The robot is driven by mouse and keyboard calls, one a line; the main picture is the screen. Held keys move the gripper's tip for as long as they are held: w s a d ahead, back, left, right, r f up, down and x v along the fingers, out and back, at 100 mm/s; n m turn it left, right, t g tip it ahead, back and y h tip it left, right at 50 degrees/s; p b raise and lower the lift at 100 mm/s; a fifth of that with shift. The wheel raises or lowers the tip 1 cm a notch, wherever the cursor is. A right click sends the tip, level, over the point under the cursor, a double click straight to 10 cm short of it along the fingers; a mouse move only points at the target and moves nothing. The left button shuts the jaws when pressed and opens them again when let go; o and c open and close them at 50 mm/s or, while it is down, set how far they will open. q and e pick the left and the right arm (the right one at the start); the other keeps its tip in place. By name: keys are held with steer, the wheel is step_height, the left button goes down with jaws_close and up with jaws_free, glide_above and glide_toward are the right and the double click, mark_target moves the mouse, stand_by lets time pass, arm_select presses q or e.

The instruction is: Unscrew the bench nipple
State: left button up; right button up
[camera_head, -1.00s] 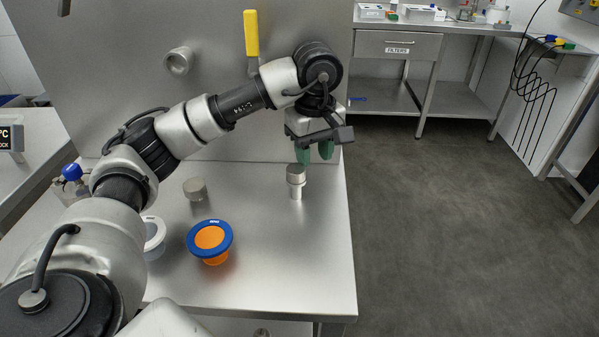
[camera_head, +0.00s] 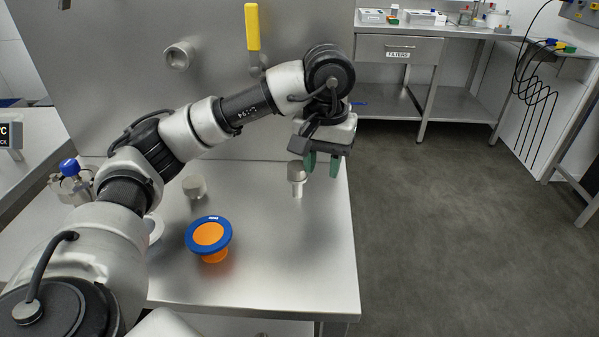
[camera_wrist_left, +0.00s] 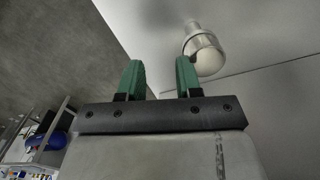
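The bench nipple (camera_head: 297,179) is a short upright metal fitting with a wider, darker top, standing on the steel bench (camera_head: 280,265) near its right side. In the left wrist view it (camera_wrist_left: 206,52) shows at the upper right, just beyond the right-hand finger and outside the gap. My left gripper (camera_head: 323,163) is open and empty, its two green fingers apart, just right of the nipple's top. In the left wrist view the finger gap (camera_wrist_left: 160,80) is empty. Whether a finger touches the nipple I cannot tell. My right gripper is not in view.
A blue-rimmed orange cup (camera_head: 209,236) and a grey cap (camera_head: 194,186) stand on the bench to the left. A white cup (camera_head: 154,228) is partly hidden by my arm. The back panel has a yellow handle (camera_head: 252,27) and a round port (camera_head: 179,55). Open floor lies right.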

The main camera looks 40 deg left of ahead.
arm_select(q)
steer(key=shift+s+f+m+b, duration=0.1)
steer(key=shift+s+m+b, duration=0.15)
steer(key=shift+m, duration=0.4)
steer(key=shift+s+m+b, duration=0.2)
steer(key=shift+s+m, duration=0.05)
steer(key=shift+m, duration=0.4)
steer(key=shift+s+d+m+b, duration=0.15)
steer(key=shift+s+m+b, duration=0.15)
steer(key=shift+m, duration=0.3)
steer(key=m, duration=0.1)
steer(key=s+m, duration=0.1)
steer(key=shift+d+m, duration=0.3)
steer(key=shift+m, duration=0.1)
jaws_close()
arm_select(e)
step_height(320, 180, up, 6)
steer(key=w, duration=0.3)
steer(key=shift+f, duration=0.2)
arm_select(q)
steer(key=shift+w, duration=0.1)
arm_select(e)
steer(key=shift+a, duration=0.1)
